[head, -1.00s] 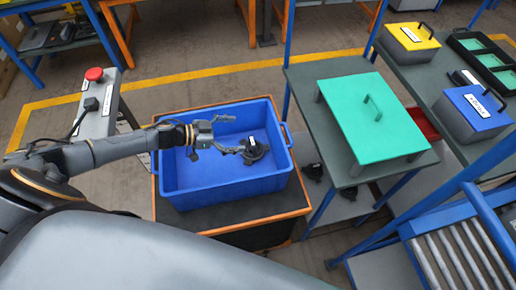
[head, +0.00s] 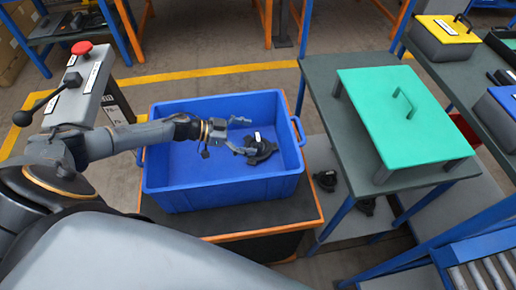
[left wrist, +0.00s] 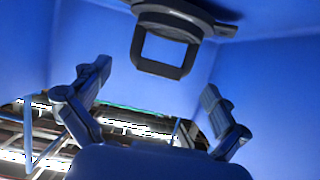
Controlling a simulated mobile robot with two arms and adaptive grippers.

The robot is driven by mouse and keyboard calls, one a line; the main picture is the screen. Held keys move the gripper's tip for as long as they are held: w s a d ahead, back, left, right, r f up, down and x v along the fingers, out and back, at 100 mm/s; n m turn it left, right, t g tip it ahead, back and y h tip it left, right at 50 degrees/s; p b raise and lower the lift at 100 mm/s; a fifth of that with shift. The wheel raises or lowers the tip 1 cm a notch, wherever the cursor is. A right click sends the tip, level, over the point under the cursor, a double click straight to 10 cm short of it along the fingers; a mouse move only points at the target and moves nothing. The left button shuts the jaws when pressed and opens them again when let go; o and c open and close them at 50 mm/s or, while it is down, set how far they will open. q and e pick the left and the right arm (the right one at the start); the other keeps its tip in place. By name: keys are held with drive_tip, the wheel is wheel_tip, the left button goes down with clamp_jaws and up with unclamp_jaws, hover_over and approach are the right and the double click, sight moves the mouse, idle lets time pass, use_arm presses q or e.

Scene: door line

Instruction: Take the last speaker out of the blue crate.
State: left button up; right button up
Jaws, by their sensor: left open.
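The black speaker (head: 263,152), with a white label, lies in the right part of the blue crate (head: 222,197). My left gripper (head: 243,136) is inside the crate, open and empty, just left of the speaker. Its lower finger is close to the speaker; I cannot tell whether they touch. My right gripper is not in view.
The crate stands on a dark, orange-edged stand (head: 225,224). To its right is a table with a green-lidded box (head: 400,130); several dark items, including one black part (head: 326,180), lie on the shelf below. A grey post with a red button (head: 82,47) stands at the left.

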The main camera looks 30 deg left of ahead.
sight(259, 137)
use_arm(q)
drive_tip(key=b+x, duration=0.1)
drive_tip(key=x, duration=0.2)
drive_tip(key=shift+w+d+f, duration=0.1)
drive_tip(key=shift+d, duration=0.1)
drive_tip(key=c, duration=1.5)
drive_tip(key=shift+o, duration=0.2)
